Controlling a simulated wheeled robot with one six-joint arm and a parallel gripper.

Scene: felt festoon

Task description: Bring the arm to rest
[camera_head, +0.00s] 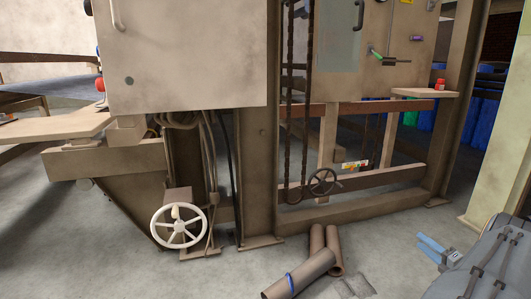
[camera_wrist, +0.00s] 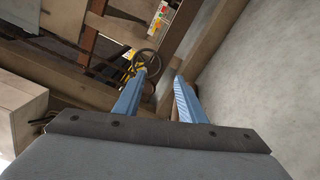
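My gripper (camera_head: 424,244) shows at the lower right of the head view, with blue fingers, low over the bare floor to the right of the machine frame. In the wrist view my gripper (camera_wrist: 160,78) has its two blue fingers apart, with a clear gap and nothing between them. It is open and empty. Much of my arm is outside the head view.
Brown pipes (camera_head: 305,272) lie on the floor left of my gripper. A white handwheel (camera_head: 179,227) and a dark handwheel (camera_head: 322,182) project from the machine frame (camera_head: 257,180). A pale post (camera_head: 497,140) stands at right. Grey floor (camera_head: 390,228) between is clear.

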